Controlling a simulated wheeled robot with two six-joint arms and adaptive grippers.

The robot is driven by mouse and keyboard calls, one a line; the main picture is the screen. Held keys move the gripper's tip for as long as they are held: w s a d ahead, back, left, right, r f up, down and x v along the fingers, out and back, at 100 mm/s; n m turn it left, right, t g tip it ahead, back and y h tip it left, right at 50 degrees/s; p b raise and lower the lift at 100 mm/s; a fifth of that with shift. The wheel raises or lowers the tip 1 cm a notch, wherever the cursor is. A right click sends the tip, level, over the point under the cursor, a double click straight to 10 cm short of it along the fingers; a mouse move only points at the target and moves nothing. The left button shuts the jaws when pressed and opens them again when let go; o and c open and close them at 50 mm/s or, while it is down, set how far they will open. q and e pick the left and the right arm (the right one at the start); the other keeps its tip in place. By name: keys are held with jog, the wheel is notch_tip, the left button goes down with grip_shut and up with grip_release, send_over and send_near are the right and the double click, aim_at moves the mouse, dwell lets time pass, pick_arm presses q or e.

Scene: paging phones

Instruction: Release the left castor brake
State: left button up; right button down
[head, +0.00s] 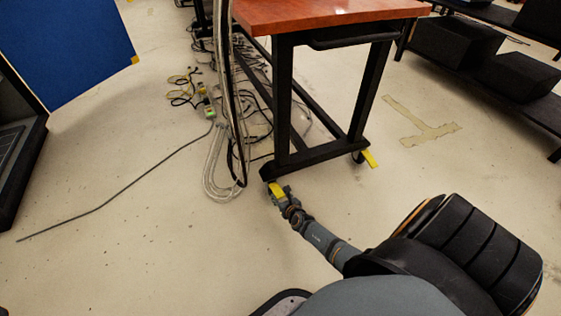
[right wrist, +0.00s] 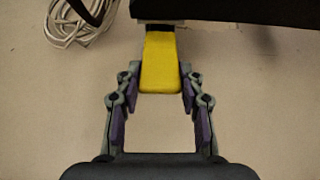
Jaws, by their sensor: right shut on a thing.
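The left castor's brake pedal (right wrist: 160,65) is a yellow tab under the near-left end of the table's black frame. In the head view the same yellow pedal (head: 276,189) shows just at the tip of my right gripper (head: 279,194). In the right wrist view, the fingers of my right gripper (right wrist: 160,85) are closed on both sides of the yellow pedal. The castor wheel itself is mostly hidden. The right castor's yellow brake pedal (head: 369,158) sticks out at the near-right leg. My left gripper is not in view.
The table (head: 330,12) has a red-brown top on black legs. A bundle of pale cables (head: 222,165) hangs to the floor beside the left leg and shows in the right wrist view (right wrist: 68,28). A thin black cable (head: 120,200) runs left. Front floor is bare.

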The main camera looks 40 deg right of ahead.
jog(key=c, duration=0.8)
grip_release()
jog(key=shift+s+a+r, duration=0.1)
jog(key=shift+s+r, duration=0.1)
jog(key=shift+s, duration=0.25)
jog(key=s+a, duration=0.2)
jog(key=s, duration=0.9)
jog(key=shift+s+a, duration=0.4)
jog(key=shift+r, duration=0.1)
